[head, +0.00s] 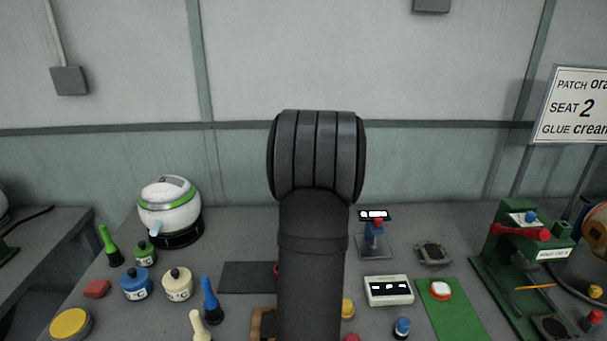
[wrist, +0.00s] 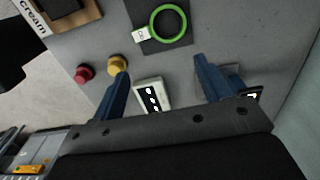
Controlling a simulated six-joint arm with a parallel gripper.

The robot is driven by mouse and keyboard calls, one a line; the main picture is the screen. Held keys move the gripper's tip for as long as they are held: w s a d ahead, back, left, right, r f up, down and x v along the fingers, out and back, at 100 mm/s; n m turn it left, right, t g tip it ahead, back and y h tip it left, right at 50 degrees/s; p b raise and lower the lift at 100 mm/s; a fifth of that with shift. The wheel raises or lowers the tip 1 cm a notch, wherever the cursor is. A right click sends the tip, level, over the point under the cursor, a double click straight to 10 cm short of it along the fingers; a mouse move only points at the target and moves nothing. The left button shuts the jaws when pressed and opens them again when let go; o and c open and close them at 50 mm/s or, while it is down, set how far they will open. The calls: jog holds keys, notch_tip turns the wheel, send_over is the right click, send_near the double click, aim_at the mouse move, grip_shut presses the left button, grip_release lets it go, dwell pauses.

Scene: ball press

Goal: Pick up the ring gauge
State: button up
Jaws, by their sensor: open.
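The ring gauge, a green ring (wrist: 168,40) with a white tag (wrist: 140,35) on its left side, lies flat on a dark mat (wrist: 182,42) in the wrist view. My gripper (wrist: 160,63) is open, its two blue fingers spread wide with nothing between them. The ring is beyond the fingertips, toward the top of the wrist view, and apart from them.
A white display box (wrist: 152,95), a yellow knob (wrist: 118,64) and a red knob (wrist: 85,72) stand near the fingers. In the head view a green press (head: 510,262) stands at right, and several glue pots and bottles, including a blue pot (head: 136,285), stand at left.

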jog(key=shift+n, duration=0.4)
jog(key=s+f, duration=0.1)
jog(key=f, duration=0.3)
jog(key=s+f, duration=0.2)
jog(key=f, duration=0.2)
jog(key=s+f, duration=0.1)
jog(key=f, duration=0.2)
jog(key=shift+s+a+f, duration=0.15)
jog(key=shift+s+f, duration=0.05)
jog(key=shift+f, duration=0.2)
jog(key=shift+w+d+f, duration=0.15)
jog(key=shift+f, duration=1.3)
jog(key=shift+w+d+f, duration=0.1)
jog(key=shift+f, duration=1.35)
jog(key=shift+c, duration=0.4)
jog(key=c, duration=1)
